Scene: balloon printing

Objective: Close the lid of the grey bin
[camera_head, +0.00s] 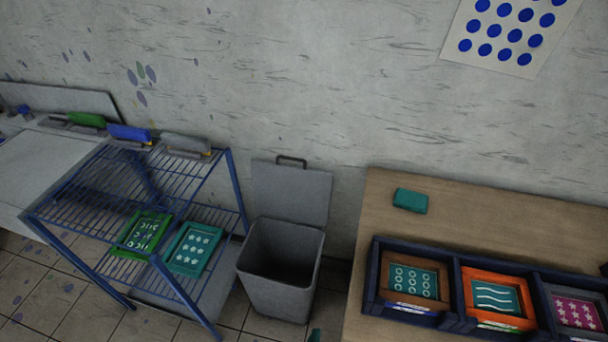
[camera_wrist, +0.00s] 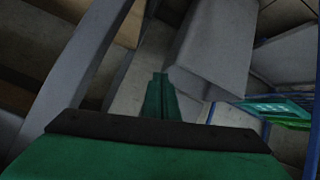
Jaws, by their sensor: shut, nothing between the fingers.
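The grey bin (camera_head: 281,285) stands on the floor between the blue wire rack and the wooden table. Its lid (camera_head: 290,196) is open, standing upright at the back against the wall, with a dark handle (camera_head: 291,161) on its top edge. The inside of the bin looks dark and empty. My gripper (camera_wrist: 160,80) has its green fingers shut with nothing between them. In the wrist view the bin's grey side (camera_wrist: 215,45) is ahead, above and right of the fingertips; I cannot tell the gap. A small green tip at the bottom of the head view is probably my gripper, low in front of the bin.
The blue wire rack (camera_head: 187,160) is close on the bin's left, holding green and teal framed screens. The wooden table (camera_head: 375,215) is close on the right, with a teal block (camera_head: 410,200) and a dark divided tray (camera_head: 455,312). Some tiled floor shows around the bin.

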